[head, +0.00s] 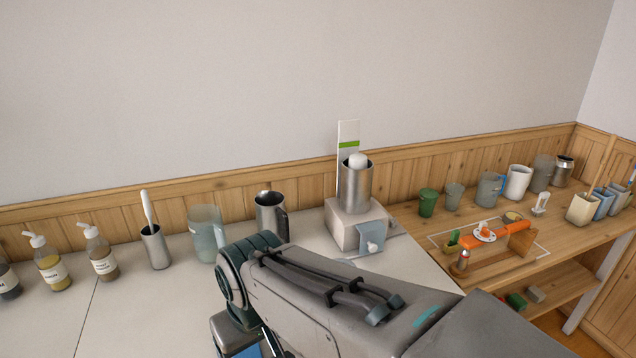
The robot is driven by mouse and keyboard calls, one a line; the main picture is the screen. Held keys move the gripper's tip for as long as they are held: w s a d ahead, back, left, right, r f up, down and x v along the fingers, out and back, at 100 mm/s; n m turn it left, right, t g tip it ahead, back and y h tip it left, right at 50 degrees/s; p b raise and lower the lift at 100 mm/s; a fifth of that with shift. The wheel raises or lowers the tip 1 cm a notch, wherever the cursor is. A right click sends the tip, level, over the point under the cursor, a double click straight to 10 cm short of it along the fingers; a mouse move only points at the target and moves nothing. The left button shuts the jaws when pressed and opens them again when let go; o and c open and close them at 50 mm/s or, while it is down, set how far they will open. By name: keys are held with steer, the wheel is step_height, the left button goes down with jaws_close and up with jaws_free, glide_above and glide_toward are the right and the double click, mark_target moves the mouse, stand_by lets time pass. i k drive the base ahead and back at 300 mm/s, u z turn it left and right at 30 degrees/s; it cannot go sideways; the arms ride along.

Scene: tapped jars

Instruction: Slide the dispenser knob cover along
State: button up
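The dispenser is a metal cylinder (357,188) on a pale block-shaped base (345,232), at the back right of the white counter. A blue-grey plate (368,234), which looks like the knob cover, sits on the front of the base. A white knob (373,247) shows at the plate's lower part; I cannot tell how they are joined. My arm crosses the lower middle of the head view and bends down at the left, in front of the dispenser. My gripper is not visible, so I see no contact with the cover.
A dark-handled metal pitcher (270,214), a clear blue-tinted jug (206,236) and a metal cup (155,246) stand left of the dispenser. Pump bottles (101,256) stand farther left. A wooden shelf (420,238) with cups and an orange tool is at right. The left-front counter is clear.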

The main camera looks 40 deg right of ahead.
mark_target(372, 233)
steer(key=u, duration=0.4)
steer(key=k, duration=1)
steer(key=z, duration=0.85)
steer(key=i, duration=0.8)
steer(key=z, duration=0.6)
steer(key=k, duration=0.5)
steer(key=u, duration=0.95)
steer(key=i, duration=0.55)
steer(key=z, duration=0.85)
